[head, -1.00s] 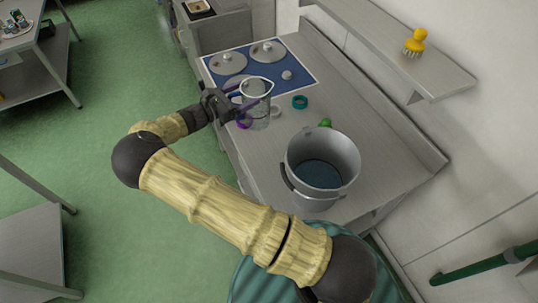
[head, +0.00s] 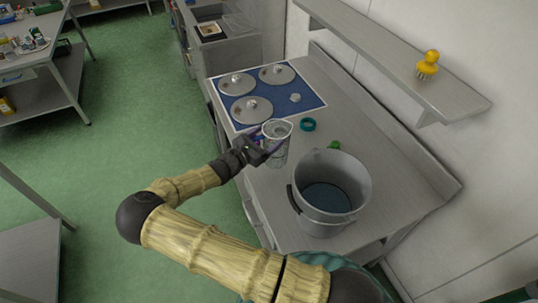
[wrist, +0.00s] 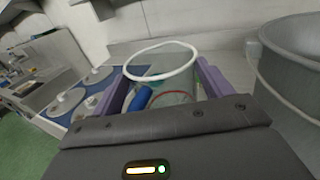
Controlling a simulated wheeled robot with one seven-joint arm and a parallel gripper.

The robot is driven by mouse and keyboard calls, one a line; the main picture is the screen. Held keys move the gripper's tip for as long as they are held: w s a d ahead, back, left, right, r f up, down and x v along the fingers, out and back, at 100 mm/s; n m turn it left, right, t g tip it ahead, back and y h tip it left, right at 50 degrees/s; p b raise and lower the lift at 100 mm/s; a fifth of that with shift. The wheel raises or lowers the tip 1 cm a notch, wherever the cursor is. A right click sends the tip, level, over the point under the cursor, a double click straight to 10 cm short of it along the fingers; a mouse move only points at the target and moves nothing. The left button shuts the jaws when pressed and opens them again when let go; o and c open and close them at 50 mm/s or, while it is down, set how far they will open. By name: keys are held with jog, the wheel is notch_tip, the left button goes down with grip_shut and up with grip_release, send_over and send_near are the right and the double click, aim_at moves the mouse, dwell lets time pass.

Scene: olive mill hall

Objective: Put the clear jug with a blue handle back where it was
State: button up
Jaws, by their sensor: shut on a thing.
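The clear jug (head: 276,150) has a pale rim and is upright at the bench's left side, between the blue mat and the metal pot. My gripper (head: 264,150) is shut on it, coming from the left. In the wrist view the jug (wrist: 178,88) sits between my gripper's purple fingers (wrist: 160,90). Its blue handle (wrist: 141,98) shows inside the grip, toward the left finger. I cannot tell whether the jug's base touches the bench.
The large metal pot (head: 352,181) stands close to the right of the jug. The blue mat (head: 309,97) with several round lids lies behind. A teal ring (head: 308,125) and a green item (head: 334,145) lie nearby. A yellow brush (head: 428,64) stands on the wall shelf (head: 385,52).

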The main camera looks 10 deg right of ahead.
aim_at(267, 144)
jog(key=shift+d+f+p, duration=0.2)
jog(key=shift+f+p, duration=0.1)
jog(key=shift+f, duration=0.9)
jog(key=shift+s+f, duration=0.1)
jog(key=shift+f, duration=0.05)
jog(key=shift+a+f, duration=0.1)
jog(key=shift+a, duration=0.05)
jog(key=shift+f, duration=0.25)
jog(key=shift+f+p, duration=0.6)
jog(key=shift+f, duration=0.95)
jog(key=shift+f, duration=0.1)
jog(key=o, duration=2)
jog(key=shift+o, duration=0.2)
